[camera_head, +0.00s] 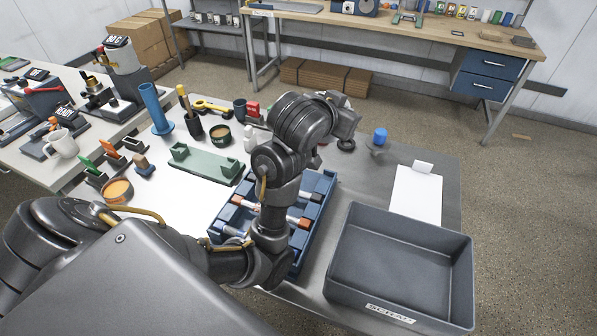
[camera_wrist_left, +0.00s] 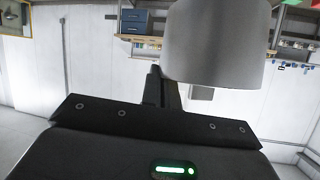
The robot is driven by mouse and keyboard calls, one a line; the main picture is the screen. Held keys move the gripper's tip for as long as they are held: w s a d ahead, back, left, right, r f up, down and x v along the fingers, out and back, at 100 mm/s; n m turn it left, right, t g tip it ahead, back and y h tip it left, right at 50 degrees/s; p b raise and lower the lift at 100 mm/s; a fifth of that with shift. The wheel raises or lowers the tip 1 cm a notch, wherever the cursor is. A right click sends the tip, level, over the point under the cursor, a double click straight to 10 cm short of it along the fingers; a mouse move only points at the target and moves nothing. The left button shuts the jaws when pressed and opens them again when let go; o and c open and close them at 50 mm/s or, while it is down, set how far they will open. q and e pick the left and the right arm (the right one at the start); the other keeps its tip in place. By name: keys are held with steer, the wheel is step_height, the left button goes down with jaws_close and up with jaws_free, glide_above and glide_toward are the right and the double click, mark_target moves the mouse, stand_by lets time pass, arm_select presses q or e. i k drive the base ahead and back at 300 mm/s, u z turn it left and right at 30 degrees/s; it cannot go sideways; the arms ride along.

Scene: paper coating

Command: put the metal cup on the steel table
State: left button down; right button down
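A plain grey cylinder, which I take for the metal cup (camera_wrist_left: 217,40), fills the upper right of the left wrist view, very close to the camera. My left gripper (camera_wrist_left: 165,88) shows there as two dark fingers close together, meeting the cup's left side; they seem shut on it, though the contact is partly hidden. In the head view my left gripper (camera_head: 345,118) is raised over the back of the steel table (camera_head: 445,185). The cup is mostly hidden behind it there. My right gripper is not in view.
On the table stand a dark grey bin (camera_head: 398,262), a blue sectioned tray (camera_head: 322,190) under my arm, a white sheet (camera_head: 416,193), a blue-topped item (camera_head: 380,136) and a green holder (camera_head: 205,163). A wooden bench (camera_head: 420,30) stands behind.

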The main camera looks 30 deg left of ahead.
mark_target(170, 206)
steer(key=z, duration=0.05)
steer(key=k, duration=1.3)
steer(key=u, duration=0.35)
steer(key=i, duration=0.5)
steer(key=u, duration=0.05)
